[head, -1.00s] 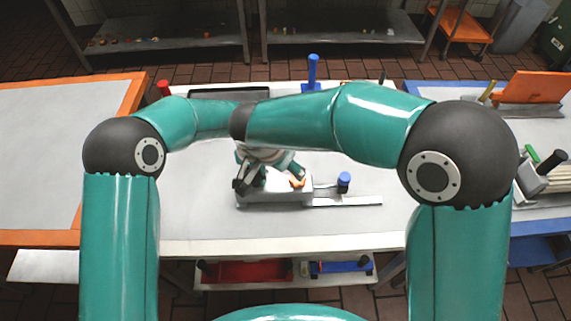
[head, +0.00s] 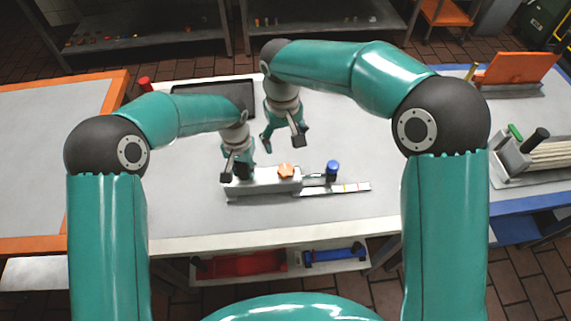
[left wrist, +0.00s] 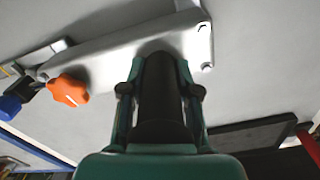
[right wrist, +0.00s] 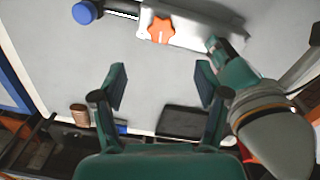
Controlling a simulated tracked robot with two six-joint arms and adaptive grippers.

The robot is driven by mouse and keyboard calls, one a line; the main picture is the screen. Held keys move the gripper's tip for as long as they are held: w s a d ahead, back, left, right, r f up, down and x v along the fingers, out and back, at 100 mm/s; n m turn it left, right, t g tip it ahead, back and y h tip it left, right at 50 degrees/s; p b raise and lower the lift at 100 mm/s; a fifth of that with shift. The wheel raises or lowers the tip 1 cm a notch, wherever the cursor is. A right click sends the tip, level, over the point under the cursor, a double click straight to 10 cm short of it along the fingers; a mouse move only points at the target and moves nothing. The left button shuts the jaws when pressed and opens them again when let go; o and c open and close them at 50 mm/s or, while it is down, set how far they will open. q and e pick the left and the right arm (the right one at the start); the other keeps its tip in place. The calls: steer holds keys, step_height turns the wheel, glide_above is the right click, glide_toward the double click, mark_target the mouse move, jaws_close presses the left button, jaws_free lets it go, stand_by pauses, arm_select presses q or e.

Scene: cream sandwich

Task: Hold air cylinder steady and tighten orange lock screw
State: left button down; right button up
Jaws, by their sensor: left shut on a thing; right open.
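The air cylinder, a long grey device (head: 262,186), lies on the table and also shows in the left wrist view (left wrist: 110,58). The orange lock screw (head: 286,170) sits on top toward its right end, and shows in the right wrist view (right wrist: 161,31). My left gripper (head: 238,172) is shut on a black upright handle (left wrist: 158,95) at the device's left end. My right gripper (head: 283,143) is open and empty, above and behind the device, apart from the screw. Between its fingers the right wrist view (right wrist: 162,86) shows bare table.
A blue knob (head: 333,167) stands by the rod at the device's right, beside a flat metal strip (head: 345,188). A black tray (head: 215,88) lies at the back left. Red (head: 245,264) and blue (head: 335,255) items sit on the shelf below.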

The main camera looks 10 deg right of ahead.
mark_target(285, 169)
steer(key=shift+n, duration=0.6)
steer(key=f, duration=1.2)
steer(key=shift+w+d, duration=0.1)
steer(key=shift+w, duration=0.1)
steer(key=shift+r, duration=0.1)
steer(key=c, duration=1.2)
steer(key=shift+o, duration=0.2)
steer(key=shift+m, duration=0.8)
steer(key=o, duration=1.2)
steer(key=shift+c, duration=0.2)
